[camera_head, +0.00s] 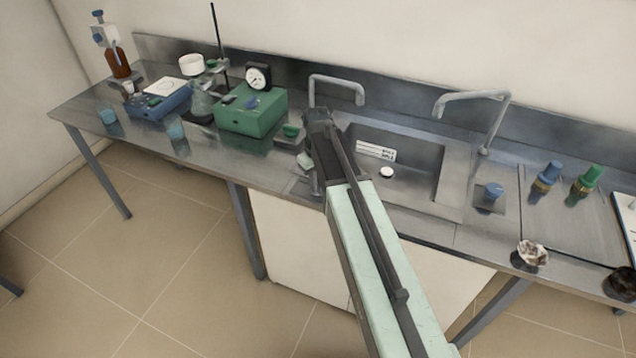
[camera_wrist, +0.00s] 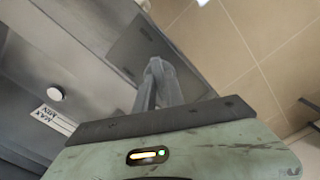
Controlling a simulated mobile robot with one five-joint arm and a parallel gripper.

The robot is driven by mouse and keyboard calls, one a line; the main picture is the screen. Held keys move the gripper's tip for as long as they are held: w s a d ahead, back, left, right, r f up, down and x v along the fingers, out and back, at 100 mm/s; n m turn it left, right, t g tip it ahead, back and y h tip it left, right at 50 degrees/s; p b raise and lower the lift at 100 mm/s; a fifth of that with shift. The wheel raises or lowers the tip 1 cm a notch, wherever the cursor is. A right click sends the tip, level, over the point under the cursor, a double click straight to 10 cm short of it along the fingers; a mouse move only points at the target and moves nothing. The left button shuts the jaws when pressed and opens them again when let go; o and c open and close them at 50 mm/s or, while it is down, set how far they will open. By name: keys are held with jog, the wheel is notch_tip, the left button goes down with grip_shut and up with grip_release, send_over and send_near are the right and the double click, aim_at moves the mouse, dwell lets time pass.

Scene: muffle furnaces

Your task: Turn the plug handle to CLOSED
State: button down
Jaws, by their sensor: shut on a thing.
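My gripper (camera_head: 314,182) reaches down at the left front of the sink, largely hidden behind my arm in the head view. In the wrist view its grey fingers (camera_wrist: 156,72) are closed together over a dark metal plate (camera_wrist: 143,46) on the worktop. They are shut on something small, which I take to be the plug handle. The fingers hide it, and its turn and any CLOSED marking cannot be read. A white round plug (camera_head: 386,172) lies in the sink basin (camera_head: 415,160), below a MAX/MIN label (camera_head: 376,151).
Two grey taps (camera_head: 338,82) rise behind the sink. A blue knob (camera_head: 491,191) stands on a plate right of it; blue and green valves (camera_head: 586,180) are farther right. A green box with a gauge (camera_head: 250,118) and a blue device (camera_head: 158,100) occupy the left worktop.

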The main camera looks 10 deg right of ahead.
jog(key=n, duration=0.6)
jog(key=shift+s, duration=0.1)
jog(key=shift+n, duration=0.3)
dwell(0.3)
jog(key=c, duration=1.4)
grip_release()
jog(key=shift+c, duration=0.2)
jog(key=shift+r, duration=0.15)
jog(key=shift+r+p, duration=0.3)
jog(key=shift+p, duration=0.15)
notch_tip(320, 180, up, 7)
jog(key=p, duration=0.7)
jog(key=shift+r, duration=0.1)
